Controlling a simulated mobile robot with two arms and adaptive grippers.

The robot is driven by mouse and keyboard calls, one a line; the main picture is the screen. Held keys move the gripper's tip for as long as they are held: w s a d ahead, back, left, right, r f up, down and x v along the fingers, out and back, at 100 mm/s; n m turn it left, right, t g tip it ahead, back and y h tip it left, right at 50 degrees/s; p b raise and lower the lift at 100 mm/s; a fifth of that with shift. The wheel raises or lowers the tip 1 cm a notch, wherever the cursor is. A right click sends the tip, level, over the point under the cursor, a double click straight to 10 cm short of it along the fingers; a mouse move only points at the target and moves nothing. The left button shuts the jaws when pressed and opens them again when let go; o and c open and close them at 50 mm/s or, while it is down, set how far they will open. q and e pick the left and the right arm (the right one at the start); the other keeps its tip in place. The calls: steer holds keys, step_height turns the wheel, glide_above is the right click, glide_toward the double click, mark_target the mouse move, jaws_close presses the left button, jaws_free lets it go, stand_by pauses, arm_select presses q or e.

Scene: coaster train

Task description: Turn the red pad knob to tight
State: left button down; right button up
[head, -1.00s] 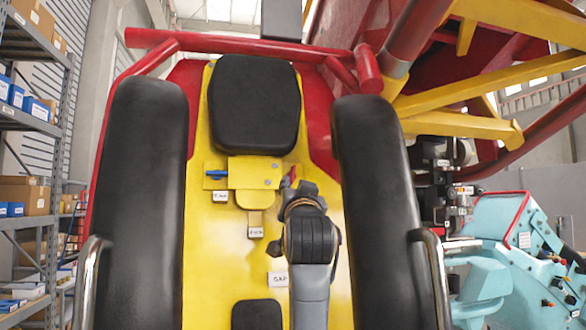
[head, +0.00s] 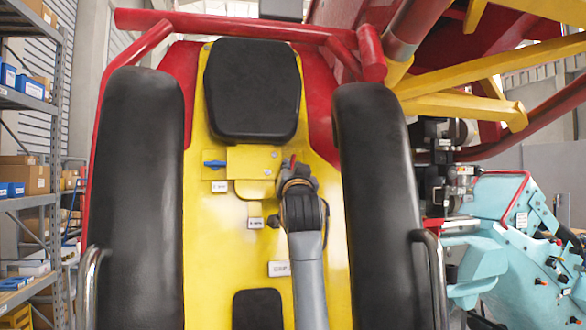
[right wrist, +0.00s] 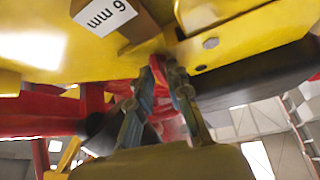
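The red pad knob (head: 292,161) is on the yellow plate under the black headrest in the head view, mostly hidden by my right gripper (head: 297,182). In the right wrist view a red piece, which looks like the knob (right wrist: 157,65), shows between the fingertips of my right gripper (right wrist: 162,76). One finger is on either side of it. I cannot tell whether both fingers touch it. The knob's pointing direction is hard to read. My left gripper is not in view.
A blue knob (head: 214,164) is on the same plate, to the left. Small white labels, one marked 6 mm (right wrist: 105,12), are nearby. Black padded restraints (head: 140,200) (head: 378,190) flank the yellow seat back. A teal console (head: 515,235) stands at right.

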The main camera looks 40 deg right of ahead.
steer(key=shift+s, duration=0.1)
jaws_close()
steer(key=shift+a+r+m+g, duration=0.1)
steer(key=shift+m+g, duration=0.2)
steer(key=shift+m, duration=0.3)
steer(key=shift+w+a+r+m+g+h, duration=0.2)
steer(key=shift+m+g, duration=1.5)
steer(key=shift+m, duration=1.25)
steer(key=shift+w+r+m+g+h, duration=0.1)
steer(key=shift+r+m+g, duration=0.2)
steer(key=shift+m+g, duration=2)
steer(key=shift+w+a+r+m+g+h, duration=0.2)
steer(key=shift+m+g, duration=0.9)
steer(key=shift+m, duration=2.45)
steer(key=shift+s+d, duration=0.1)
steer(key=o, duration=0.6)
jaws_free()
steer(key=shift+f, duration=0.1)
